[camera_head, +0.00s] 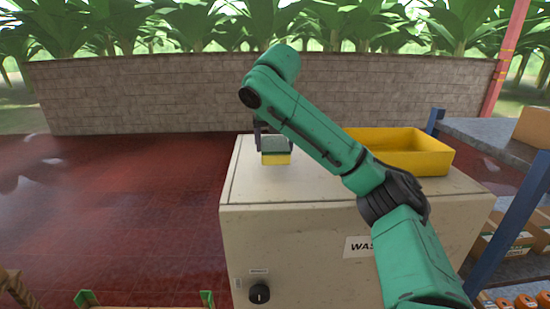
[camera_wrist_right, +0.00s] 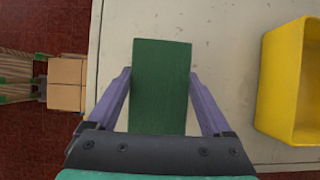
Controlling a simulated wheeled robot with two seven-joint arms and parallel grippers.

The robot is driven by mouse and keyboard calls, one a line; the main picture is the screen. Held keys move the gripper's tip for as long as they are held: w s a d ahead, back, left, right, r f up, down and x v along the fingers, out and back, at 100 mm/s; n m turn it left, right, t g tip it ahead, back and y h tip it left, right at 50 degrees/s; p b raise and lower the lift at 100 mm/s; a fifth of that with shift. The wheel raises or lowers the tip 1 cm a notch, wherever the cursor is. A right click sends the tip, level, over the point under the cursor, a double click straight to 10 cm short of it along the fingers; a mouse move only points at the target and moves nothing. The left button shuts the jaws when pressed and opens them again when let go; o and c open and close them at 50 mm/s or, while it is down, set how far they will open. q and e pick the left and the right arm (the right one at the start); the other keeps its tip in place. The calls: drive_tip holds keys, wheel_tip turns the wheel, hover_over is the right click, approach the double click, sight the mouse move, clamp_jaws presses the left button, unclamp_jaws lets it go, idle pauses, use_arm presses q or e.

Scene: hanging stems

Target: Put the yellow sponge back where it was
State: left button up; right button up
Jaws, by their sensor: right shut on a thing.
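The yellow sponge (camera_head: 276,159) has a green scouring top and a yellow lower layer. It is at the left part of the top of a beige cabinet (camera_head: 310,187). My right gripper (camera_head: 262,143) reaches over the cabinet and is shut on the sponge. In the right wrist view the sponge's green face (camera_wrist_right: 161,70) shows between the two purple fingers (camera_wrist_right: 160,92). I cannot tell whether its underside touches the cabinet top. My left gripper is not in view.
A yellow bin (camera_head: 405,150) stands on the cabinet's right side, also at the right of the wrist view (camera_wrist_right: 285,85). A blue-framed shelf (camera_head: 490,135) with boxes is at the right. The cabinet top between sponge and bin is clear. A brick wall (camera_head: 150,95) stands behind.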

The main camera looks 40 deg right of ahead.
sight(274, 157)
drive_tip(key=f, duration=0.2)
drive_tip(key=s+a+f, duration=0.1)
drive_tip(key=shift+w+d+f, duration=0.1)
drive_tip(key=shift+f, duration=0.1)
drive_tip(key=shift+w+d+f, duration=0.15)
drive_tip(key=shift+w+d, duration=0.05)
drive_tip(key=shift+d, duration=0.05)
drive_tip(key=o, duration=1)
drive_tip(key=shift+c, duration=0.2)
drive_tip(key=shift+s+a, duration=0.1)
drive_tip(key=shift+a, duration=0.05)
drive_tip(key=shift+v, duration=0.9)
drive_tip(key=v, duration=1)
